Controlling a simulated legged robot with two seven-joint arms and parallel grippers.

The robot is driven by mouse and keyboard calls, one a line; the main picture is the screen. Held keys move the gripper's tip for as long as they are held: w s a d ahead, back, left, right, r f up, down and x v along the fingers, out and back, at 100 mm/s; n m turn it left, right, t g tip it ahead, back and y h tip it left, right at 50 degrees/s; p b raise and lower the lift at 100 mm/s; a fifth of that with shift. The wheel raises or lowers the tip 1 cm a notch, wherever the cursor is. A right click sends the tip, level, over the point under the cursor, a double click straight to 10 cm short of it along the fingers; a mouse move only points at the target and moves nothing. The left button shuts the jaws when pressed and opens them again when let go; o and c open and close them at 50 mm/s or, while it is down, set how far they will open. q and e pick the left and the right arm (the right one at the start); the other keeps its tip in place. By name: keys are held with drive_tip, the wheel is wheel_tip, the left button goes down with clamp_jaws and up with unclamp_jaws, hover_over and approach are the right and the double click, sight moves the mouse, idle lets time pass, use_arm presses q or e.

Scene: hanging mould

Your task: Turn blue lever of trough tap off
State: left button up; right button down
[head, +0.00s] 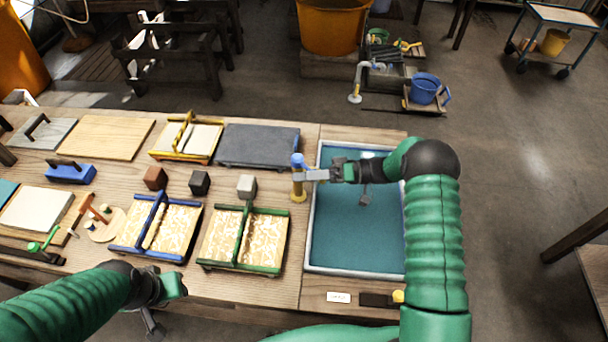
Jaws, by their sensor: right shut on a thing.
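The trough tap (298,195) stands at the left rim of the trough (358,235), a brass-coloured post with a blue lever (297,160) at its top. My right gripper (304,175) reaches in from the right over the trough and is shut at the tap's top, on the blue lever. Its fingers hide part of the lever and the spout. My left gripper (172,288) is low at the front edge of the bench, away from the tap; whether its fingers are apart is unclear.
The wooden bench (250,295) holds a blue-framed mould (150,222), a green-framed mould (240,240), a yellow-framed mould (185,138) and a grey slab (258,145). Small blocks, including a pale one (247,185), stand left of the tap.

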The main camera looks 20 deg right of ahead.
drive_tip(key=shift+w+r, duration=0.1)
drive_tip(key=c, duration=1.3)
unclamp_jaws()
drive_tip(key=shift+d, duration=0.1)
drive_tip(key=shift+o, duration=1)
drive_tip(key=shift+w+d, duration=0.1)
drive_tip(key=shift+d, duration=0.1)
drive_tip(key=b+v, duration=0.2)
drive_tip(key=v, duration=1.4)
drive_tip(key=shift+d+f+b, duration=0.25)
drive_tip(key=shift+d+b, duration=0.15)
